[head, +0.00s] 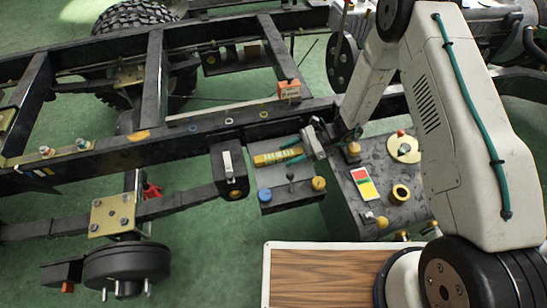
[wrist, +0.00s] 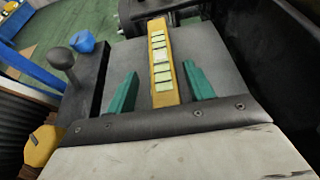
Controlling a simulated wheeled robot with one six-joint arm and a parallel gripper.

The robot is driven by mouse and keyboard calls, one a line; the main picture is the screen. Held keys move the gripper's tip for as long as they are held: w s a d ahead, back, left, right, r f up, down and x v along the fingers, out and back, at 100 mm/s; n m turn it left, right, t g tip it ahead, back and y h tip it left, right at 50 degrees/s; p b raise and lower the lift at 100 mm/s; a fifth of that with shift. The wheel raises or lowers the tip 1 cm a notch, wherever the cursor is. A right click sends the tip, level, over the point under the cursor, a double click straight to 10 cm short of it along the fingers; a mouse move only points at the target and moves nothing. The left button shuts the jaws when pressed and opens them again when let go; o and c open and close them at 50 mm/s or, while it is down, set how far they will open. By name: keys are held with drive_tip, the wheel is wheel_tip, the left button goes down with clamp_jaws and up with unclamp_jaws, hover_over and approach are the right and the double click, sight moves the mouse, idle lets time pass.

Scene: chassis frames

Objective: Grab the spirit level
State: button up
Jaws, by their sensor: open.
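The spirit level is a short yellow bar (head: 277,157) with a row of pale segments along its top. It lies on a dark grey box beside the chassis rail, and it also shows in the wrist view (wrist: 158,38), running away from me. My gripper (head: 292,152) is open at the level's right end, with green fingertips. In the wrist view my gripper (wrist: 160,72) has one finger on each side of the level, with gaps on both sides. I cannot tell how far the fingertips are above the box top. The level's near end is hidden by the gripper body.
Blue (head: 265,194) and yellow (head: 319,184) knobs and a dark lever (head: 290,177) stand in front of the level. A black box with a pale switch (head: 228,163) is to its left. The chassis rail (head: 90,150) runs behind. A wooden-topped surface (head: 320,278) is nearer me.

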clamp_jaws()
drive_tip(key=shift+r, duration=0.15)
